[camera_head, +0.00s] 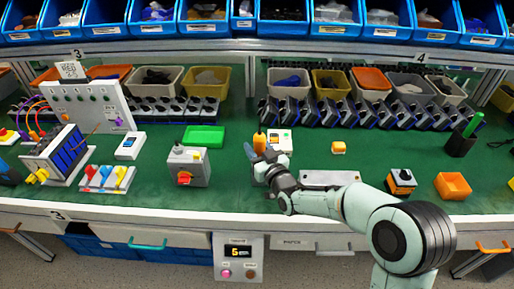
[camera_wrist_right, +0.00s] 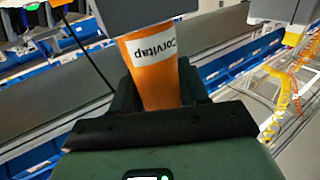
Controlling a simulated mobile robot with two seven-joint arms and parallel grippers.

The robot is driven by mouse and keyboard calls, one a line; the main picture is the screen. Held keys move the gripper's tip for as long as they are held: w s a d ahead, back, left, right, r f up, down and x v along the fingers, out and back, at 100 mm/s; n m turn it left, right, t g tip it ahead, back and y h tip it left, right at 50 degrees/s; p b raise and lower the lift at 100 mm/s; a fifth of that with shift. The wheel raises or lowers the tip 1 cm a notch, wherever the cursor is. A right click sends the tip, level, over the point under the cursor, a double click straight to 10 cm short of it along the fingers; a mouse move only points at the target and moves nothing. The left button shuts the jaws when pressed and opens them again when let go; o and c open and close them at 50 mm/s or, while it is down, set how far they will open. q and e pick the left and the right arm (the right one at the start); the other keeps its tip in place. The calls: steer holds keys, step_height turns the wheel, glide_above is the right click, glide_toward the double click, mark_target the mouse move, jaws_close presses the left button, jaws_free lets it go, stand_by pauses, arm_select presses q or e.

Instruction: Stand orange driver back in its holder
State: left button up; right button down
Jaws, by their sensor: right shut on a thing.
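My right gripper (camera_head: 266,160) is over the middle of the green bench, its arm coming in from the lower right. It is shut on the orange driver (camera_head: 259,142), whose orange upper end shows above the fingers in the head view. In the right wrist view the driver (camera_wrist_right: 158,75) is an orange cylinder with a white label, between dark fingers. Its lower part is hidden by the gripper. A black cup (camera_head: 459,143) with a green stick in it stands at the right; I cannot tell whether it is the driver's holder. My left gripper is not in view.
A white box (camera_head: 279,139) with buttons is just behind the gripper.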

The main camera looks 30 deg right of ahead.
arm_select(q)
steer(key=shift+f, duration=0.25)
arm_select(e)
steer(key=shift+c, duration=2.4)
jaws_free()
steer(key=shift+f, duration=0.1)
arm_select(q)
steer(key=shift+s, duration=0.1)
arm_select(e)
steer(key=shift+f, duration=0.1)
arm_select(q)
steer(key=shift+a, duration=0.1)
arm_select(e)
steer(key=shift+s, duration=0.15)
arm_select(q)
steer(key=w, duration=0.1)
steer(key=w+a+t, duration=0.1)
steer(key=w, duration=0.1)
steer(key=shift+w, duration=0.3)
arm_select(e)
steer(key=s, duration=1.3)
steer(key=shift+a, duration=0.35)
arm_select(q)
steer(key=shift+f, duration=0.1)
